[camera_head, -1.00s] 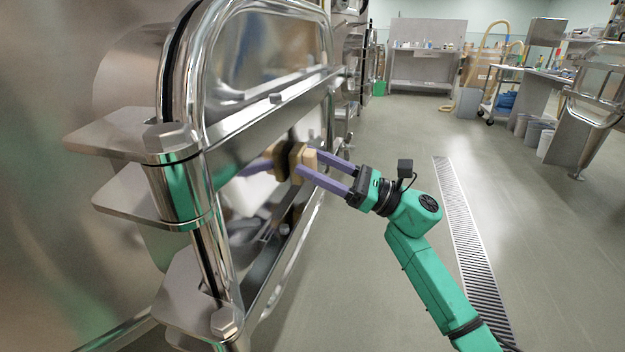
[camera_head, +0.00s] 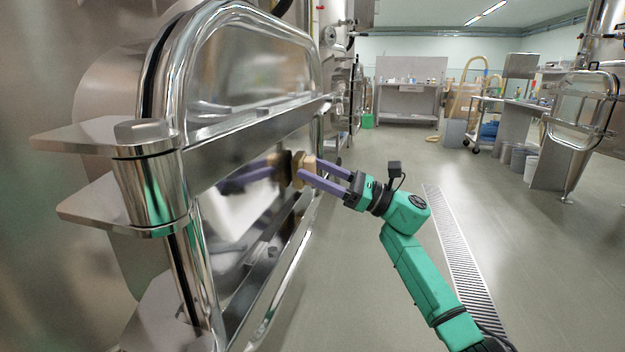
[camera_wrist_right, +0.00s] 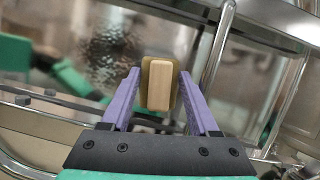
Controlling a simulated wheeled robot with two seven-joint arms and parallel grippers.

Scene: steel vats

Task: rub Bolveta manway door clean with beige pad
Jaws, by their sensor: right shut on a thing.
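The manway door (camera_head: 255,75) is a polished steel door with a rounded frame at the left of the head view, hinged on the vat at its left. The beige pad (camera_head: 304,167) is a small block with a darker face turned to the door. My right gripper (camera_head: 312,172) is shut on the pad and holds it at the door's lower panel, where its reflection meets it. The pad (camera_wrist_right: 160,85) also shows between the purple fingers in the right wrist view. A mottled, wet-looking patch (camera_wrist_right: 108,50) shows on the door left of the pad. My left gripper is not in view.
A horizontal bar (camera_head: 255,135) crosses the door just above the pad. Hinge plates (camera_head: 100,135) stick out at the left. A floor drain grate (camera_head: 460,255) runs along the open floor. Carts and a bench stand at the back right.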

